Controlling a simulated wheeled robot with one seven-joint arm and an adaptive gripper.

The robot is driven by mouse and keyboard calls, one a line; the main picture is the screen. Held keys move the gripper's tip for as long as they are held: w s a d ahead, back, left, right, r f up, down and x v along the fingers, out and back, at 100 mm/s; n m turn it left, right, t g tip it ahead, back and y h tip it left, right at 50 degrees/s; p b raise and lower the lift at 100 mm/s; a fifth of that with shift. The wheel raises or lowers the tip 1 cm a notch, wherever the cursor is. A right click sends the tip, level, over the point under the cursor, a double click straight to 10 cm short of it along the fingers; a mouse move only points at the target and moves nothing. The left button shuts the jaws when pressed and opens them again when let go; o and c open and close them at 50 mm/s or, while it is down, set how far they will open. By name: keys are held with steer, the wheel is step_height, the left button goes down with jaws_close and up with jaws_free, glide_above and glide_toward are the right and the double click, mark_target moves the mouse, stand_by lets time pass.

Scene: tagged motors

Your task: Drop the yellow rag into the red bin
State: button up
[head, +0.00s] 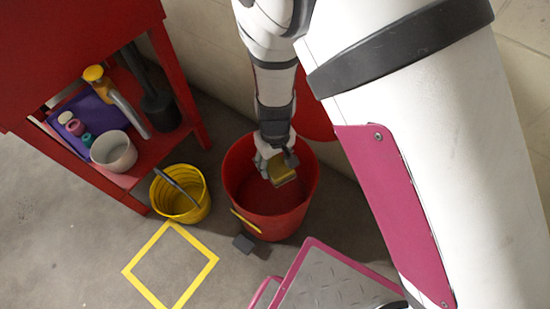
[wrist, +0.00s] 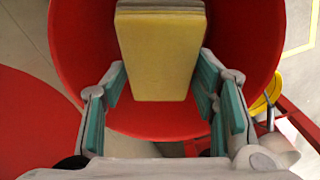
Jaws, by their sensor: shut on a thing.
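The yellow rag (head: 283,174) looks like a thick folded pad. My gripper (head: 276,162) is shut on it, and the rag hangs over the mouth of the red bin (head: 268,226). In the wrist view the rag (wrist: 158,55) lies between the teal-padded fingers of my gripper (wrist: 160,95), with the red inside of the bin (wrist: 255,50) around and behind it. The rag's height above the bin floor is hard to tell. The part of the bin behind my gripper is hidden.
A yellow bucket (head: 181,203) stands left of the bin. A dark grey block (head: 244,243) lies on the floor by the bin's front. A red shelf unit (head: 80,40) holds several items at the left. A yellow square (head: 146,290) marks clear floor.

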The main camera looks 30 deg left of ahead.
steer(key=shift+f+b, duration=0.35)
steer(key=shift+f, duration=0.4)
steer(key=o, duration=1.4)
steer(key=shift+r, duration=0.15)
step_height(320, 180, up, 12)
